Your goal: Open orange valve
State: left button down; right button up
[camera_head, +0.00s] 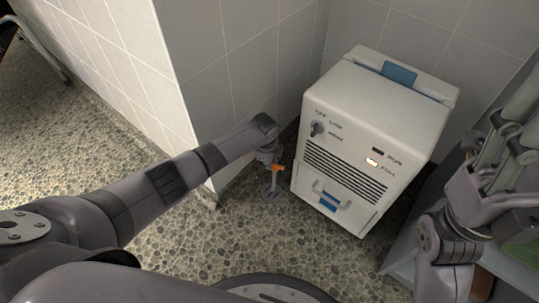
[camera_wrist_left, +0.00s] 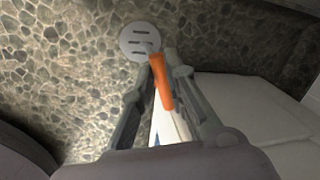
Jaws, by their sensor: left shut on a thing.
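The orange valve (camera_head: 278,168) is a small orange lever low beside the white machine, above a round grey drain plate (camera_head: 271,191) in the floor. My left gripper (camera_head: 268,160) is reached down to it from the left. In the left wrist view the orange lever (camera_wrist_left: 162,85) lies between the two fingers of my left gripper (camera_wrist_left: 160,72), which is shut on it. The round slotted plate (camera_wrist_left: 139,41) lies just beyond the fingertips there. My right gripper (camera_head: 497,165) is raised at the right edge, away from the valve; its jaw opening is unclear.
The white machine (camera_head: 365,140) with a knob, vents and a lit lamp stands right of the valve. The pebble floor (camera_head: 190,245) in front is mostly clear.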

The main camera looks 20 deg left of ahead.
pick_arm(q)
jog(key=shift+s+n+p, duration=0.2)
jog(key=shift+n+p, duration=0.6)
jog(key=shift+n, duration=0.2)
jog(key=c, duration=1.6)
grip_release()
jog(key=shift+d, duration=0.1)
notch_tip(320, 180, up, 12)
jog(key=s, duration=0.2)
jog(key=shift+s+d+f, duration=0.15)
jog(key=shift+d, duration=0.05)
